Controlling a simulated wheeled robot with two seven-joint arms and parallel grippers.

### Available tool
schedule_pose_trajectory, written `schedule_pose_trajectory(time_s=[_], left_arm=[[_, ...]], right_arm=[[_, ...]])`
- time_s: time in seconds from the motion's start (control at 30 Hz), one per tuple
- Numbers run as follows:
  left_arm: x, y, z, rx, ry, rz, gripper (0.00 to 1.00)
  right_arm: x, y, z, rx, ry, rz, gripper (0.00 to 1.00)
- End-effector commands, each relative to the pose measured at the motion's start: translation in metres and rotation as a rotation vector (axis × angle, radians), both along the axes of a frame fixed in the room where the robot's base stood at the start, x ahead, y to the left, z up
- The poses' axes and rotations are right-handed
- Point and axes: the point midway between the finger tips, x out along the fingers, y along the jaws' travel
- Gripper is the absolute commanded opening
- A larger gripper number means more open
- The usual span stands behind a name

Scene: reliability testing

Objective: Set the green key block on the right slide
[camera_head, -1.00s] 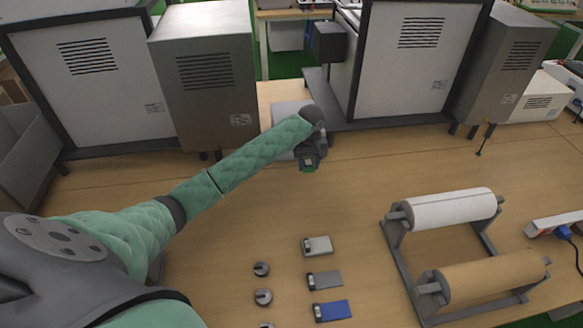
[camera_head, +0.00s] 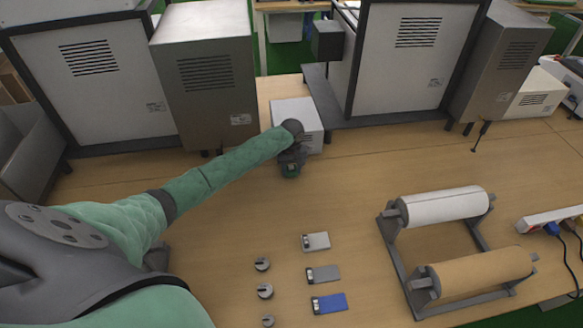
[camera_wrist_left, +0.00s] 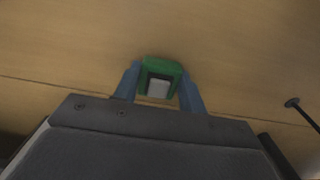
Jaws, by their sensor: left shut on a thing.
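The green key block (camera_head: 291,171) is held at the tip of my left gripper (camera_head: 290,164), above the table in front of a small light-grey box. In the left wrist view the green block (camera_wrist_left: 148,63) is a squarish green frame around a pale middle, with bluish fingers on both sides of it. Three flat plates lie on the table nearer to me: light grey (camera_head: 318,241), grey (camera_head: 325,273) and blue (camera_head: 331,302). I cannot tell which thing is the right slide. My right gripper is not in view.
Small round grey knobs (camera_head: 264,291) lie left of the plates. A stand with a white roll (camera_head: 446,207) and a tan roll (camera_head: 480,271) is at the right. Large cabinets (camera_head: 206,75) and the small box (camera_head: 293,112) line the back. The table's middle is clear.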

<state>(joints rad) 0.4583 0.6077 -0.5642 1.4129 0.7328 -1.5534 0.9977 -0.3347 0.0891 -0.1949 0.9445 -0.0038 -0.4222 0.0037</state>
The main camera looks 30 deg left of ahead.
Motion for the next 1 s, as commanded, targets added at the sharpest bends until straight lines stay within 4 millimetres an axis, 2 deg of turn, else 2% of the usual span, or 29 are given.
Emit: schedule_pose_trajectory(time_s=[0.27,0.3,0.4,0.77,0.93,1.0], left_arm=[[0.000,0.000,-0.002,0.000,0.000,0.000,0.17],[0.000,0.000,-0.003,0.000,0.000,0.000,0.43],[0.000,0.000,-0.003,0.000,0.000,0.000,0.63],[0.000,0.000,0.000,0.000,0.000,0.000,0.63],[0.001,-0.001,0.017,-0.001,-0.002,0.000,0.63],[0.000,0.000,0.030,0.000,-0.003,0.000,0.63]], right_arm=[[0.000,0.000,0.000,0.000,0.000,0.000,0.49],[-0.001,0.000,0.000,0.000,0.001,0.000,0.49],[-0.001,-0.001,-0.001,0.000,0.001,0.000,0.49],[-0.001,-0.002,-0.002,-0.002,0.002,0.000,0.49],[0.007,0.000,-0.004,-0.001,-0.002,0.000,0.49],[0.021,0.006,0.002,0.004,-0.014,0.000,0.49]])
